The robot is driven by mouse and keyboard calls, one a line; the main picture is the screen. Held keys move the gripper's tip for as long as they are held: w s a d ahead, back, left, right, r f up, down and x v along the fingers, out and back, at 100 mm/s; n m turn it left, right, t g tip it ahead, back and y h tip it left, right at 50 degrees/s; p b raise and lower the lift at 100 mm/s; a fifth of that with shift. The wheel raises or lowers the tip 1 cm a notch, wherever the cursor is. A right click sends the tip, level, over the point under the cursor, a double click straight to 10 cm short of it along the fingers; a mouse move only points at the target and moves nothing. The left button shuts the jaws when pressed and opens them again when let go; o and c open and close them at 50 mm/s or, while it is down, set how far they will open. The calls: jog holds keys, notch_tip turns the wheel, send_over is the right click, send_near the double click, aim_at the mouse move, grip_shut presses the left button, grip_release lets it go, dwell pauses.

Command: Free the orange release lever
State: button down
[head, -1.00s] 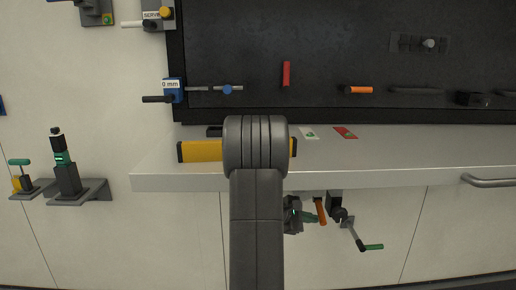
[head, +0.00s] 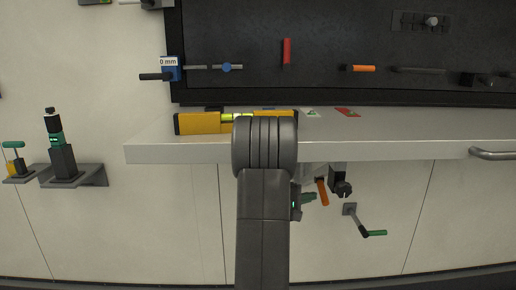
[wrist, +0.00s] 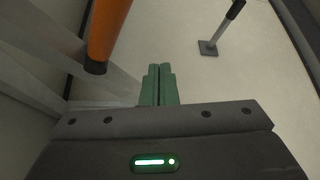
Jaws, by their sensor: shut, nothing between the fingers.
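The orange lever (head: 322,192) hangs, slightly tilted, below the front of the pale shelf. In the wrist view it is a large orange rod with a dark end (wrist: 107,30) at upper left. A dark bracket-like part (head: 341,182) is just to its right in the head view; what it does cannot be told. My gripper (head: 312,197) is just left of the lever in the head view. In the wrist view its green fingers (wrist: 160,85) are together and empty, to the right of and below the lever's end, with a visible gap. My arm hides part of the gripper.
A crank with a green handle (head: 375,233) is on the wall to the lower right. The shelf (head: 400,150) is above the gripper and carries a yellow level (head: 200,123). A rail handle (head: 495,153) is at far right. The wall below the shelf is otherwise mostly clear.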

jog(key=shift+w+m+t+h, duration=0.3)
jog(key=shift+w+m+h, duration=0.25)
jog(key=shift+m, duration=0.25)
jog(key=shift+r, duration=0.15)
